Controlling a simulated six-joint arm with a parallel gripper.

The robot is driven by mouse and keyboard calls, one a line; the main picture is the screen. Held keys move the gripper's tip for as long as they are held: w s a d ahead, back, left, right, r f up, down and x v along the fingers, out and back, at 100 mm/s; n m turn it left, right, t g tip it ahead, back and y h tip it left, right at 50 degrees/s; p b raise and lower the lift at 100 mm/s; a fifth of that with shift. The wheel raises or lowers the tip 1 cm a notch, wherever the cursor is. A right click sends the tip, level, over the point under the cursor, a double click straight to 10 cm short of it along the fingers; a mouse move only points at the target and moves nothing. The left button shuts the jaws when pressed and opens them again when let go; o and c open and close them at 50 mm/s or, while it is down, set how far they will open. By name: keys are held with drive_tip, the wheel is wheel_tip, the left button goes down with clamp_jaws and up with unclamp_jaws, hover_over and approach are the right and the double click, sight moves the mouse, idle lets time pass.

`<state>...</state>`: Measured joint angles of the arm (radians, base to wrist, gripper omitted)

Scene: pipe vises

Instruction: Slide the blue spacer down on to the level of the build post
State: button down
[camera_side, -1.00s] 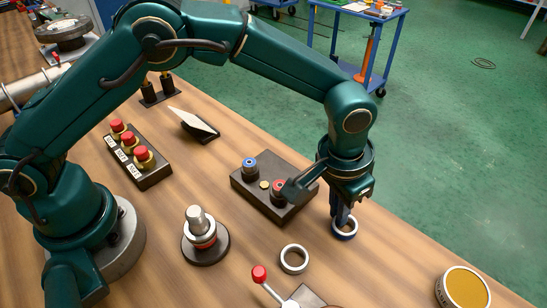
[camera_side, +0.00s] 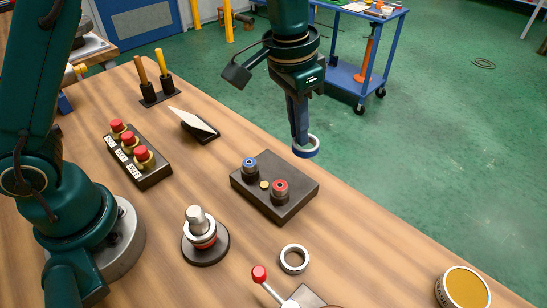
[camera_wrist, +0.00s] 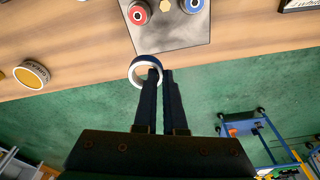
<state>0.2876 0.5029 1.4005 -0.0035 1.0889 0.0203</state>
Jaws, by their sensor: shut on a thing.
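The blue spacer (camera_side: 306,149) is a ring with a blue outside and a pale face. My gripper (camera_side: 303,138) is shut on its wall and holds it in the air, behind the dark block in the side view. In the wrist view the spacer (camera_wrist: 145,71) hangs at the tips of my gripper (camera_wrist: 160,78). The build post (camera_side: 195,217) stands upright on a round dark base at the front left of centre. A red ring (camera_side: 204,243) sits low around it, with a pale ring above that. The spacer is well away from the post.
The dark block (camera_side: 250,191) with a blue and a red knob lies between spacer and post. A loose silver ring (camera_side: 294,271) lies right of the post. A red-knobbed lever (camera_side: 260,274) stands in front. A button box (camera_side: 153,177) is at left.

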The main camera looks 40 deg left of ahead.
drive_tip(key=s+a+r, duration=0.2)
drive_tip(key=s+r, duration=0.1)
drive_tip(key=s, duration=0.6)
drive_tip(key=s+a+r, duration=0.1)
drive_tip(key=s+r, duration=0.2)
drive_tip(key=s, duration=0.7)
drive_tip(key=shift+s+a, duration=0.15)
drive_tip(key=shift+a, duration=0.2)
drive_tip(key=shift+f, duration=2.9)
drive_tip(key=shift+f, duration=0.3)
idle(0.6)
idle(2.0)
